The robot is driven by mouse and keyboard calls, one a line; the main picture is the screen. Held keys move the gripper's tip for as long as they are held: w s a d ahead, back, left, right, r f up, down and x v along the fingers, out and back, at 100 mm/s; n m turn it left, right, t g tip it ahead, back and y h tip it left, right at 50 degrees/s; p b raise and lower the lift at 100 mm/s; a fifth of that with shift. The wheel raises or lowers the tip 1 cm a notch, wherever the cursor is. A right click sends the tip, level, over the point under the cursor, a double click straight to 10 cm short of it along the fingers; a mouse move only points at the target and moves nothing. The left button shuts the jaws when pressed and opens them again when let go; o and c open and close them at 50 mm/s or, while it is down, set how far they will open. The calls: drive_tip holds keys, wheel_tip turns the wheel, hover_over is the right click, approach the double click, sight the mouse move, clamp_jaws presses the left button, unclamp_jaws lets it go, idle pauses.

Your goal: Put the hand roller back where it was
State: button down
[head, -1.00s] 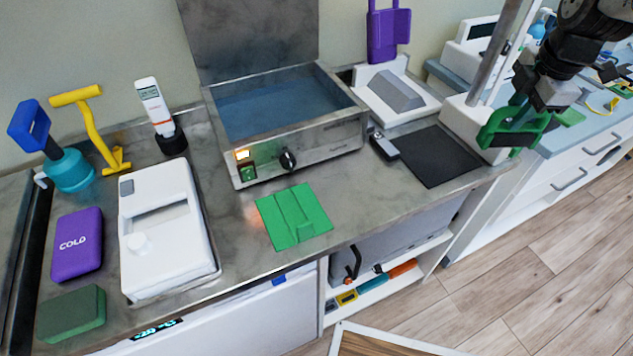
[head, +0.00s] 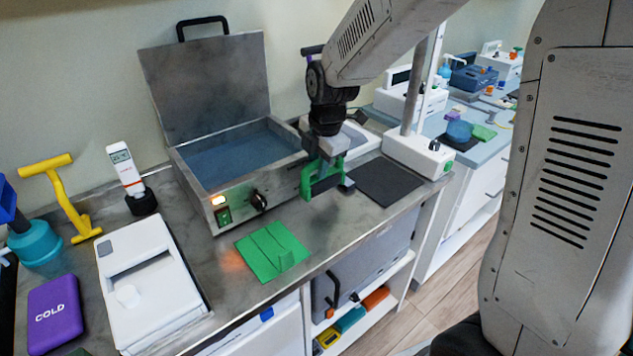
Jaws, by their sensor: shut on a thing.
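My gripper (head: 325,172), with green fingers, is low over the counter (head: 215,262), just right of the heated basin's front corner. It is shut on a small dark thing (head: 324,185) that I take for the hand roller; the fingers hide most of it. I cannot tell whether it touches the counter. A green pad (head: 262,248) with a raised strip lies bare to the lower left of my gripper. A black square mat (head: 388,181) lies bare to its right.
A steel basin (head: 207,187) with its lid up stands left of my gripper. A small grey-black thing (head: 347,186) is close on its right. A white post base (head: 418,154) stands beyond the mat. A white device (head: 148,280), yellow tool (head: 62,195) and purple cold pack (head: 54,306) are left.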

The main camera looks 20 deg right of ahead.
drive_tip(key=shift+f, duration=2.05)
drive_tip(key=c, duration=1.3)
unclamp_jaws()
drive_tip(key=shift+f, duration=0.1)
wheel_tip(320, 180, up, 12)
drive_tip(key=s, duration=0.2)
drive_tip(key=s+d+r+m, duration=0.1)
drive_tip(key=s+d+m, duration=0.1)
drive_tip(key=s+m, duration=0.8)
drive_tip(key=s+d+r+m+g, duration=0.1)
drive_tip(key=s+d+r+m, duration=0.1)
drive_tip(key=s+m, duration=0.9)
drive_tip(key=shift+s+d+r+m+h, duration=0.25)
drive_tip(key=shift+s+d+m+h, duration=0.1)
drive_tip(key=shift+s, duration=3.05)
